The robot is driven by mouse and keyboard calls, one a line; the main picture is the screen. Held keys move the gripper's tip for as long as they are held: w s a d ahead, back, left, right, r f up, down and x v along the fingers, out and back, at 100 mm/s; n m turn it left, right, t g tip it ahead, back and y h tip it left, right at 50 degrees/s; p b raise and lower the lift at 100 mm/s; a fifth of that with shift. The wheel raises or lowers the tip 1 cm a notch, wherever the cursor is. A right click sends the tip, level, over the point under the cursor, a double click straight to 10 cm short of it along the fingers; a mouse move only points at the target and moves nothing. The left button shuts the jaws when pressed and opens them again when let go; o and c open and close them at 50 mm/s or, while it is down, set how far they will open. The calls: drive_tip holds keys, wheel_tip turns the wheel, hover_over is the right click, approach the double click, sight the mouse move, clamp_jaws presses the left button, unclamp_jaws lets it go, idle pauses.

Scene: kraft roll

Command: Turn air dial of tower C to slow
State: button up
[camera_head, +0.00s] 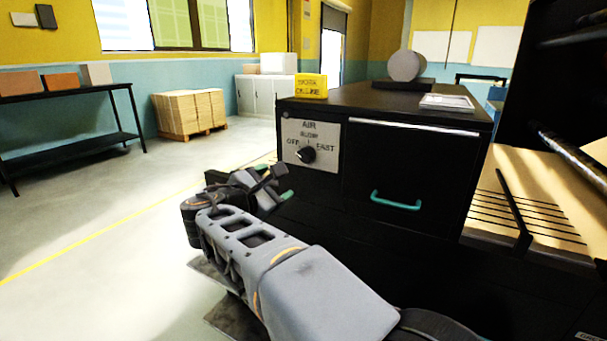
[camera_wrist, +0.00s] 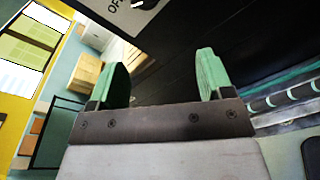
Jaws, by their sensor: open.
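The air dial (camera_head: 307,155) is a dark round knob on a pale panel (camera_head: 296,130) marked AIR, OFF, SLOW and FAST, on the front of a black cabinet (camera_head: 415,240). Which mark the knob points to is too small to tell. My gripper (camera_head: 278,184) is in front of the cabinet, just below and left of the dial, and apart from it. In the wrist view, its two green fingers (camera_wrist: 163,76) are spread with nothing between them. A corner of the panel (camera_wrist: 118,10) and part of the knob show at that view's top edge. No tower letter is readable.
A drawer with a teal handle (camera_head: 396,200) is right of the dial. A yellow sign (camera_head: 311,86) and a grey roll (camera_head: 405,65) stand on the cabinet top. A slatted rack (camera_head: 545,205) is at right. Open floor (camera_head: 110,215) lies to the left.

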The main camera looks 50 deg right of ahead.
sight(302, 159)
drive_tip(key=shift+n+h, duration=0.5)
drive_tip(key=x, duration=0.4)
drive_tip(key=r+x, duration=0.1)
drive_tip(key=x, duration=0.9)
drive_tip(key=shift+w+d+r, duration=0.2)
drive_tip(key=shift+w+r, duration=0.05)
drive_tip(key=shift+w, duration=0.1)
drive_tip(key=c, duration=0.9)
